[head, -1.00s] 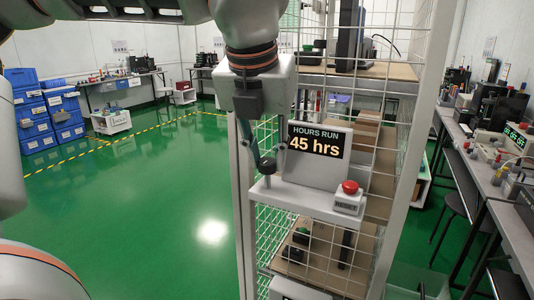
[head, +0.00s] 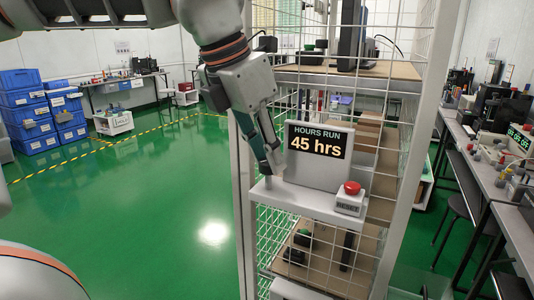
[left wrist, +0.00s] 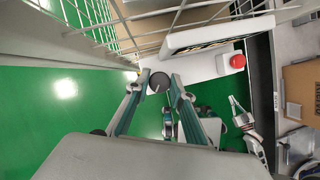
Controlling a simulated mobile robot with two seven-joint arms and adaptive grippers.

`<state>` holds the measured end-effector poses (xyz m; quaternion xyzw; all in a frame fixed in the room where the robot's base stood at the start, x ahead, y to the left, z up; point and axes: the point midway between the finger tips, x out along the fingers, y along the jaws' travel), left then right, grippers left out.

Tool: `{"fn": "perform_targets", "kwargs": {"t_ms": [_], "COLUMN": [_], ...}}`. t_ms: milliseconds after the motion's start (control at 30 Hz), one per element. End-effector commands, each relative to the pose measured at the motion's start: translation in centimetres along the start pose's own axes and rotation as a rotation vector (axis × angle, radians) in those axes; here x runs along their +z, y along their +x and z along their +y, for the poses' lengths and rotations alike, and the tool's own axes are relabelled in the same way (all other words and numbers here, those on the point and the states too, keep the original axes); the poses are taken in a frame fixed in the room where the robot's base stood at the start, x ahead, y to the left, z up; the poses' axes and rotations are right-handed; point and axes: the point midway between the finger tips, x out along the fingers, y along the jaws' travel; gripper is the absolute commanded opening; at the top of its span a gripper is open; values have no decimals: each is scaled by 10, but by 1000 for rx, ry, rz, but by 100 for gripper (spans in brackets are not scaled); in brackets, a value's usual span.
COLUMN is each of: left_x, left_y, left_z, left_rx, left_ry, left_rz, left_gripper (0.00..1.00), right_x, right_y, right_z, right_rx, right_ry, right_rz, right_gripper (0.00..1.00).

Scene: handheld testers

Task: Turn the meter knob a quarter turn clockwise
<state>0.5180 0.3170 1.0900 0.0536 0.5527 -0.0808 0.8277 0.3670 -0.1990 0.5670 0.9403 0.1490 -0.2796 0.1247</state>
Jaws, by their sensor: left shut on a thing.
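My left gripper (head: 272,168) reaches down to the left end of a white ledge (head: 301,199) on the mesh rack. In the left wrist view its two fingertips (left wrist: 159,82) are shut on a dark round knob (left wrist: 158,83), one on each side. The gripper hides the knob in the head view. The upright display panel (head: 319,166) beside it reads "HOURS RUN 45 hrs".
A red button (head: 351,188) on a white block marked RESET stands at the ledge's right end; it also shows in the left wrist view (left wrist: 237,61). Wire mesh and rack posts (head: 405,170) surround the ledge. Open green floor (head: 150,210) lies to the left.

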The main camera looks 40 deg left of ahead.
Motion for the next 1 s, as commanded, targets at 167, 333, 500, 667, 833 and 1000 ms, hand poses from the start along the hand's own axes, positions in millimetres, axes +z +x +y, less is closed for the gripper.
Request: {"fn": "perform_targets", "kwargs": {"t_ms": [167,333,500,667,833,1000], "left_x": [1,1,1,1,2,1], "left_y": [-1,-1,-1,0,0,0], "left_z": [1,2,2,3,3,3], "left_rx": [-66,-126,-186,-233,-272,-299], "left_ry": [150,300,441,558,655,721], "left_rz": [-2,-3,-2,0,0,0], "left_gripper": [2,2,2,2,2,2], "right_x": [0,2,4,2,2,2], "right_y": [0,1,1,0,0,0], "right_z": [0,0,0,1,1,1], "right_rx": [0,0,1,2,3,4], "right_ry": [-2,-3,-4,-4,-3,-2], "right_rz": [0,-4,-7,-5,-5,-6], "right_gripper": [0,0,0,0,0,0]}}
